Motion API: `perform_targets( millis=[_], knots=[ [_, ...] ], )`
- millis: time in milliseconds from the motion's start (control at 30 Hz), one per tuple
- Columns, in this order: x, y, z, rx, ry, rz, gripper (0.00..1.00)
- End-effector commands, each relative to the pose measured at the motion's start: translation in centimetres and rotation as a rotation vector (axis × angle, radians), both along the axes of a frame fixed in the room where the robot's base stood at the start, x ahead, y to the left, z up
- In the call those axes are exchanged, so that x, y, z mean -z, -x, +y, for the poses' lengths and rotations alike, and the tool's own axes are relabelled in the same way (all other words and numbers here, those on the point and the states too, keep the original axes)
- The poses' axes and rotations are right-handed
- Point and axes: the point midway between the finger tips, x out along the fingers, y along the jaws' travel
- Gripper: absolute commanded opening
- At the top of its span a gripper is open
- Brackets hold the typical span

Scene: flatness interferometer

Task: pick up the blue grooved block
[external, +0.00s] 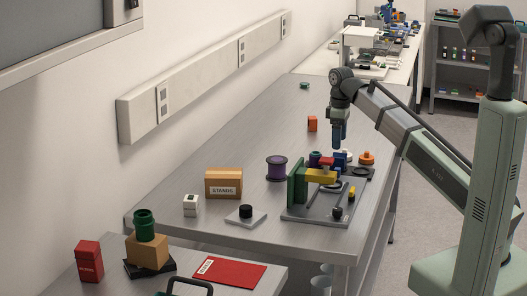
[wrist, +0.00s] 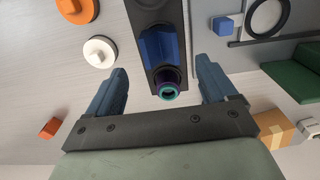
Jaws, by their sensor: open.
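The blue grooved block (wrist: 158,45) lies on a dark narrow tray (wrist: 143,15) in the upper middle of the wrist view. In the external view the blue block (external: 339,160) shows just below my gripper, partly crowded by other parts. My gripper (external: 339,143) points down above it. In the wrist view its two blue fingers (wrist: 162,68) are spread apart, one on each side of the tray, with nothing held between them. A purple and teal round piece (wrist: 167,90) stands at the near end of the block.
An orange disc (wrist: 77,9) and a white disc (wrist: 99,51) sit left of the tray. A grey fixture plate (external: 310,217) with a green upright (external: 297,185) and yellow block (external: 320,176) stands close by. A purple spool (external: 277,169) is farther left.

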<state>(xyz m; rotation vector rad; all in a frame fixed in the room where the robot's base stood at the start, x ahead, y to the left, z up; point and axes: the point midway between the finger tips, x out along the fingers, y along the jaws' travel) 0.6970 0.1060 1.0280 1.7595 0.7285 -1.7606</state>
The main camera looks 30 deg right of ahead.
Motion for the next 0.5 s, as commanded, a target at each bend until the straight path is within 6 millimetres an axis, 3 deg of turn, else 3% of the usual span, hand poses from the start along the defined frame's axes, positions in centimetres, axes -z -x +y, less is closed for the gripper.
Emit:
perform_targets(
  millis=[200, 500],
  knots=[
    [2.3, 0.0, 0.0, 0.000, 0.000, 0.000, 0.85],
    [3.3, 0.1, 0.0, 0.000, -0.001, 0.001, 0.85]
  ],
)
